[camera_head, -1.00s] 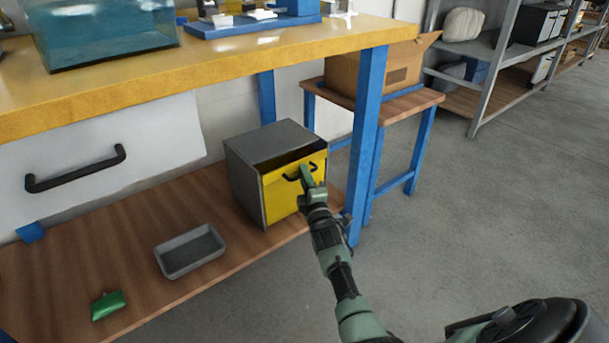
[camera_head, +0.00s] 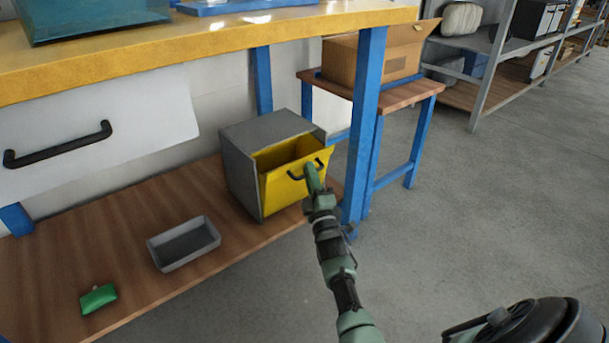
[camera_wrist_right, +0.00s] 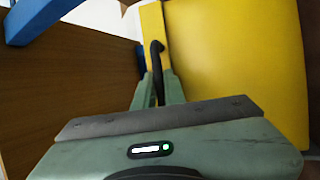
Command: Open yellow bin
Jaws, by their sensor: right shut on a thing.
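The yellow bin (camera_head: 288,189) is a tilting yellow front in a grey metal housing (camera_head: 240,170) on the wooden lower shelf. Its front leans outward at the top, and the yellow inside shows through the gap. My right gripper (camera_head: 312,174) is at the black handle (camera_head: 296,174) on the bin's front. In the right wrist view the gripper (camera_wrist_right: 157,88) is shut on the black handle (camera_wrist_right: 157,58), with the yellow front (camera_wrist_right: 235,60) filling the right side. My left gripper is not in view.
A grey tray (camera_head: 205,244) and a green pouch-like item (camera_head: 98,298) lie on the lower shelf (camera_head: 125,225). A blue table leg (camera_head: 363,130) stands just right of the bin. A white drawer with a black handle (camera_head: 60,147) hangs above.

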